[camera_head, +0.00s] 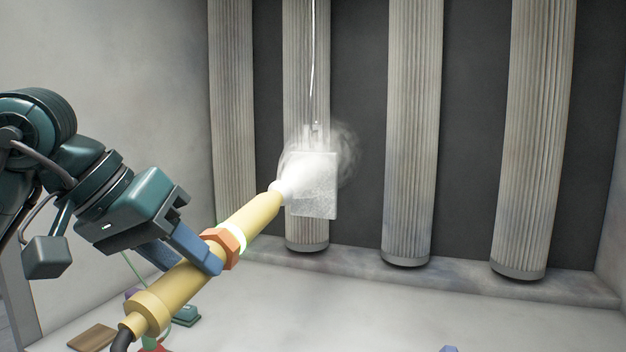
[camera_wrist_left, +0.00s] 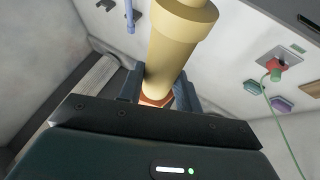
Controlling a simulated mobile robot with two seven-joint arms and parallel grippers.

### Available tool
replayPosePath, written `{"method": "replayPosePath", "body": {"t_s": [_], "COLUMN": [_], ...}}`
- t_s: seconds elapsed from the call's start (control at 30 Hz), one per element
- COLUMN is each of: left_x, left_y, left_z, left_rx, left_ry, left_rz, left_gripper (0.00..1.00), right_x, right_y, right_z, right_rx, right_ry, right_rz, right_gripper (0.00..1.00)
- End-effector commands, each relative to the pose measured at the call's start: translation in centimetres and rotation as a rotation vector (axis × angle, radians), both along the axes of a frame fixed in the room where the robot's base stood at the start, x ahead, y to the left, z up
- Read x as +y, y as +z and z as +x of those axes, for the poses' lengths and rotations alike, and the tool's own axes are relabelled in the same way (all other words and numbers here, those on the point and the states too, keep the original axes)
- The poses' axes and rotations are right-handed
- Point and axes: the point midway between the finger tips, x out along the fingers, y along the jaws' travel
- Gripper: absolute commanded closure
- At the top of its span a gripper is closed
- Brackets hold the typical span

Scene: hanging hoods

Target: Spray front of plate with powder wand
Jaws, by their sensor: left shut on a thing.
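The powder wand (camera_head: 190,262) is yellow with an orange collar, and it points up and right in the head view. My left gripper (camera_head: 205,262) is shut around its body near the collar. The wand also fills the upper middle of the left wrist view (camera_wrist_left: 178,45), between the blue fingers (camera_wrist_left: 157,92). A white powder cloud (camera_head: 295,180) leaves the wand's tip and spreads over the plate (camera_head: 318,200). The plate is pale, flat and upright, hung from a thin line; powder hides part of its upper left. The tip is apart from the plate. My right gripper is not seen.
Tall pleated filter columns (camera_head: 415,130) stand along the dark back wall behind the plate. A brown block (camera_head: 92,338) and a small teal item (camera_head: 186,316) lie low at left. The pale floor (camera_head: 380,310) at right is mostly clear.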

Motion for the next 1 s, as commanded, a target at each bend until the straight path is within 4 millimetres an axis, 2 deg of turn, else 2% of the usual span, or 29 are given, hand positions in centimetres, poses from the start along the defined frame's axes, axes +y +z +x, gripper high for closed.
{"method": "replayPosePath", "body": {"t_s": [0.03,0.17,0.5,0.77,1.0], "left_x": [0.0,0.0,0.0,0.0,0.0], "left_y": [0.7,0.6,-2.1,-2.8,-4.9], "left_z": [0.0,0.0,0.0,0.0,0.0], "left_rx": [-0.003,-0.002,-0.003,-0.003,-0.004], "left_ry": [0.001,0.0,0.0,-0.001,-0.001], "left_rz": [-0.003,-0.003,-0.002,-0.001,-0.002], "left_gripper": [0.93,0.93,0.93,0.93,0.93], "right_x": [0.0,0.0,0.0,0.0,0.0], "right_y": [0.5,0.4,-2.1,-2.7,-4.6], "right_z": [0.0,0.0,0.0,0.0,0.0], "right_rx": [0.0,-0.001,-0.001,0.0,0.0], "right_ry": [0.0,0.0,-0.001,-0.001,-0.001], "right_rz": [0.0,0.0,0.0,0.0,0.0], "right_gripper": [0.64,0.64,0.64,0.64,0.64]}}
